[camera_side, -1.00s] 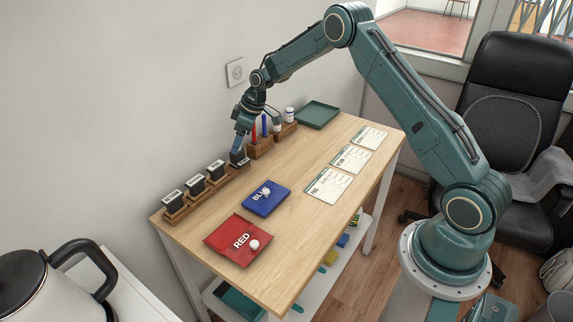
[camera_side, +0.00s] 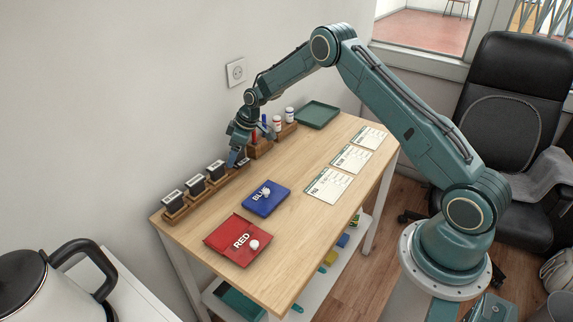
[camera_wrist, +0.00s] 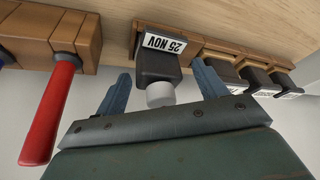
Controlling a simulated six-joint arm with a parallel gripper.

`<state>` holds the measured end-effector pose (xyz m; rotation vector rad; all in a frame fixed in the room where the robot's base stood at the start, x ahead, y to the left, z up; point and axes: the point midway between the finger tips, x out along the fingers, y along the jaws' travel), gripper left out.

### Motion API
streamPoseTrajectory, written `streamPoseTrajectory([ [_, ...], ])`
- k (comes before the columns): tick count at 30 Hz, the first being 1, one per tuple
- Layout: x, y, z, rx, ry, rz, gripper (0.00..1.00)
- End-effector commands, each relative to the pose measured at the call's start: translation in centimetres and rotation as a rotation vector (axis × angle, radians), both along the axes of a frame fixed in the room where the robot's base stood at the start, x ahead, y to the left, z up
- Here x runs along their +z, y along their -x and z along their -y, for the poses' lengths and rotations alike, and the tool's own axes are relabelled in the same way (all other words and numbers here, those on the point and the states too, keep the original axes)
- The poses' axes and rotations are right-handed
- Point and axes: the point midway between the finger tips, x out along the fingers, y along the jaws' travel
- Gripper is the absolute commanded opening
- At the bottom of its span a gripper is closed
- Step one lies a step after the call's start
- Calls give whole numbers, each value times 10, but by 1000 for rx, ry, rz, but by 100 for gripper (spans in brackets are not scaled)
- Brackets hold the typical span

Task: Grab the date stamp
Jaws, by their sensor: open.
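The date stamp (camera_wrist: 158,68), a dark block with a white label reading 25 NOV and a pale round knob, stands in the wooden rack in the wrist view. My gripper (camera_wrist: 163,82) is open, with one blue finger on each side of the stamp. I cannot tell whether either finger touches it. In the side view my gripper (camera_side: 236,157) is low over the right part of the rack and mostly hides this stamp.
Several similar stamps (camera_side: 195,184) stand in the rack to the left. A holder (camera_side: 259,151) with red and blue pens is close on the right, then small bottles (camera_side: 289,114) and a green tray (camera_side: 317,114). Blue (camera_side: 267,201) and red (camera_side: 236,243) pads and paper slips (camera_side: 328,186) lie on the table.

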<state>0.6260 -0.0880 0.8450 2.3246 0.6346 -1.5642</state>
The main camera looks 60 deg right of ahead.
Motion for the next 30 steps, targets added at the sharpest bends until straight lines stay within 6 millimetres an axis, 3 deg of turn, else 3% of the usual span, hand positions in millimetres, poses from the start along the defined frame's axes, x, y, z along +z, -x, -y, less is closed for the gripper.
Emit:
streamPoseTrajectory([
  [12, 0, 0, 0, 0, 0, 1, 71],
  [13, 0, 0, 0, 0, 0, 1, 69],
  [21, 1, 0, 0, 0, 0, 2, 19],
  [30, 3, -1, 0, 0, 0, 2, 19],
])
